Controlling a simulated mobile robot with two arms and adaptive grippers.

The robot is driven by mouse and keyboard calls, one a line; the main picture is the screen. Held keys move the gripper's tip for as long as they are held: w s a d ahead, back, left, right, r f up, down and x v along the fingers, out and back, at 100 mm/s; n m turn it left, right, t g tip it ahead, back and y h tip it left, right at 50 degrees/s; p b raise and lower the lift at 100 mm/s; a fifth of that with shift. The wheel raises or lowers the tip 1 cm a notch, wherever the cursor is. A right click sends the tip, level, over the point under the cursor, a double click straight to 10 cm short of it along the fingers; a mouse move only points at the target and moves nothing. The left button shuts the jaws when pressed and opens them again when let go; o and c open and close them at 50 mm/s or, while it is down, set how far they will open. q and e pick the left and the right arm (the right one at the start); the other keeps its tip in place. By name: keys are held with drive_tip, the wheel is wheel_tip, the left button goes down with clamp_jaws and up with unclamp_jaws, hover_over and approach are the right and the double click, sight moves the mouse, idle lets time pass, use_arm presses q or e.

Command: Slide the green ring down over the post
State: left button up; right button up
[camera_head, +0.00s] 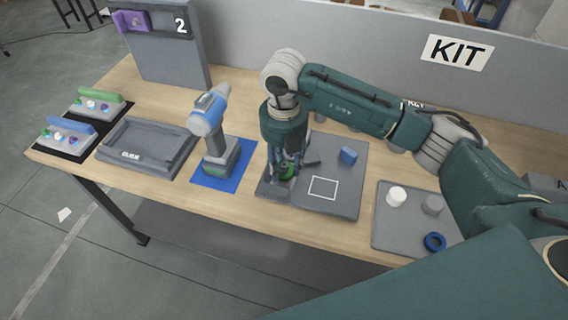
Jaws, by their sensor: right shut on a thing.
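My right gripper (286,164) points down over the left part of a grey board (345,203) on the table. It is shut on the green ring (288,172), which shows small and partly hidden between the fingers, close above the board or at its level. I cannot make out the post; the gripper may cover it, so I cannot tell whether the ring is around it. My left gripper is not in view.
The board also bears a blue block (348,155) and a white square outline (322,188). A grey tray (385,231) at right holds a white cylinder (397,196), a grey cylinder (432,204) and a blue ring (434,242). A blue drill (208,113) stands left of the gripper.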

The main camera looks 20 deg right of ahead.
drive_tip(key=shift+f, duration=0.15)
drive_tip(key=shift+f+b, duration=0.3)
drive_tip(key=shift+b, duration=0.2)
drive_tip(key=shift+f+b, duration=0.3)
idle(0.5)
drive_tip(key=o, duration=1.2)
drive_tip(key=shift+o, duration=0.2)
drive_tip(key=o, duration=0.5)
drive_tip(key=shift+r, duration=0.15)
